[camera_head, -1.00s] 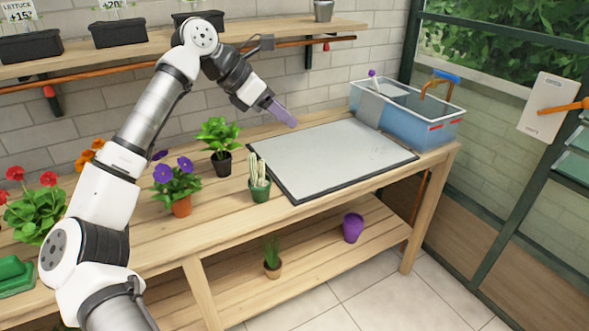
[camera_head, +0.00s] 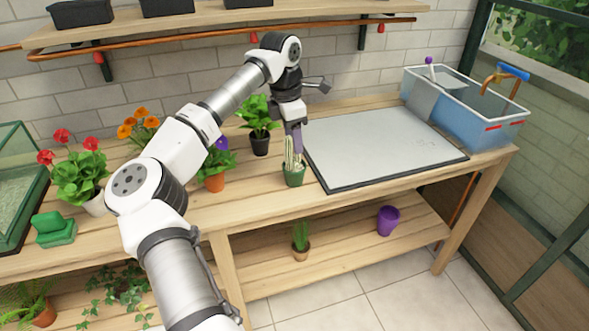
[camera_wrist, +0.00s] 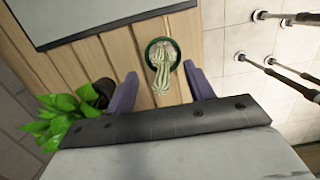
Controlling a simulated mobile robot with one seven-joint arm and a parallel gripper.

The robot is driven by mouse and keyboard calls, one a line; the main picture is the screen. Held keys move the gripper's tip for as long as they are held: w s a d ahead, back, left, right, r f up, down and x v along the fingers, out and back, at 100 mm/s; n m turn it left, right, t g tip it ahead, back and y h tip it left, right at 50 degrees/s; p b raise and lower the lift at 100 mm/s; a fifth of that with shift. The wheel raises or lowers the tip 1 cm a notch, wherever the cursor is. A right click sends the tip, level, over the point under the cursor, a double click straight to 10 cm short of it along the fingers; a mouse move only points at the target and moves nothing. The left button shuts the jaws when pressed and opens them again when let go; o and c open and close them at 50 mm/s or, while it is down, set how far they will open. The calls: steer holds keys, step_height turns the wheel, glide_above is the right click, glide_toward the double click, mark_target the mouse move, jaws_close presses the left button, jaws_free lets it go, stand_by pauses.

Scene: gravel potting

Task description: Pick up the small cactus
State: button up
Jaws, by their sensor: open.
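The small cactus (camera_head: 292,158) stands upright in a green pot (camera_head: 294,177) on the wooden bench, just left of the white-topped tray. In the wrist view the cactus (camera_wrist: 162,77) is seen from above, between and slightly beyond the two purple fingers. My gripper (camera_head: 295,140) points down at the cactus from above and behind. In the wrist view my gripper (camera_wrist: 162,92) is open, with a finger on each side and nothing held. Whether the fingertips reach down to the cactus's height is hard to tell.
A leafy plant in a black pot (camera_head: 260,144) stands close behind left; its leaves (camera_wrist: 62,120) show beside the left finger. A purple-flowered plant in an orange pot (camera_head: 214,182) stands further left. The tray (camera_head: 385,145) lies right, with a blue bin (camera_head: 470,120) beyond.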

mark_target(294, 166)
step_height(294, 166, down, 5)
steer(key=shift+s+d+f+p, duration=0.1)
steer(key=shift+s+d+p, duration=0.05)
steer(key=shift+p, duration=0.5)
jaws_close()
